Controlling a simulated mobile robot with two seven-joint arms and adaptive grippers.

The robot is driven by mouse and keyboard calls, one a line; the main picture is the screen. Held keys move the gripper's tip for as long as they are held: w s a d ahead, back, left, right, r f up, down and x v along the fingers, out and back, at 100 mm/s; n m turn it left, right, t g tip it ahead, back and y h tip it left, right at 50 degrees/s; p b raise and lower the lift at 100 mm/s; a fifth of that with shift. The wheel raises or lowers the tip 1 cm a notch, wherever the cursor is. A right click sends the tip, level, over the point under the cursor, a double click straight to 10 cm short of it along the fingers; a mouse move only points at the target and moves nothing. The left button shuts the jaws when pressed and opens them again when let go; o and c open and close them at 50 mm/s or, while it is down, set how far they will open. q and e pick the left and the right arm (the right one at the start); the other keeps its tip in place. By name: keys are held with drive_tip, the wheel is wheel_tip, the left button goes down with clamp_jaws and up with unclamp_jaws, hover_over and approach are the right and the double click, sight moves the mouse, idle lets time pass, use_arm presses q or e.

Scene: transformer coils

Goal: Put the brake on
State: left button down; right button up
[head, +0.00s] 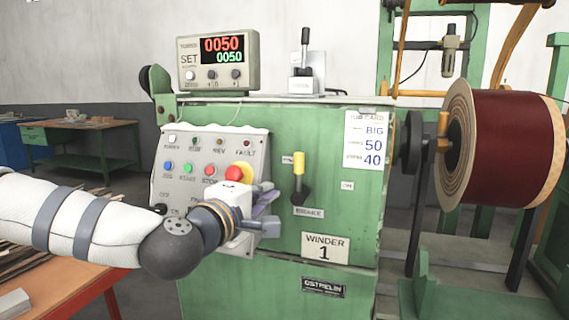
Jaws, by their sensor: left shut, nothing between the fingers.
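The brake lever (299,165) has a yellow grip and a dark base, and sits on the front of the green winder cabinet (345,205). Its grip points up. A plate that seems to read BRAKE (308,213) is just below it. My left gripper (272,207) is shut and empty, in front of the right edge of the control panel. It is left of the lever and a little lower, apart from it in the picture. It hides the lower right part of the panel. My right gripper is not in view.
The sloped control panel (183,148) carries several buttons and a red mushroom button (235,173) on yellow. A counter display (218,62) and another lever (305,62) stand on top. A large dark red coil (510,140) is at right. An orange-topped table (60,285) is lower left.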

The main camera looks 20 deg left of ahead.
sight(300, 175)
use_arm(q)
drive_tip(key=r, duration=0.1)
drive_tip(key=a+r, duration=0.1)
drive_tip(key=r+n+t, duration=0.1)
drive_tip(key=shift+w+a, duration=0.25)
drive_tip(key=shift+w, duration=0.05)
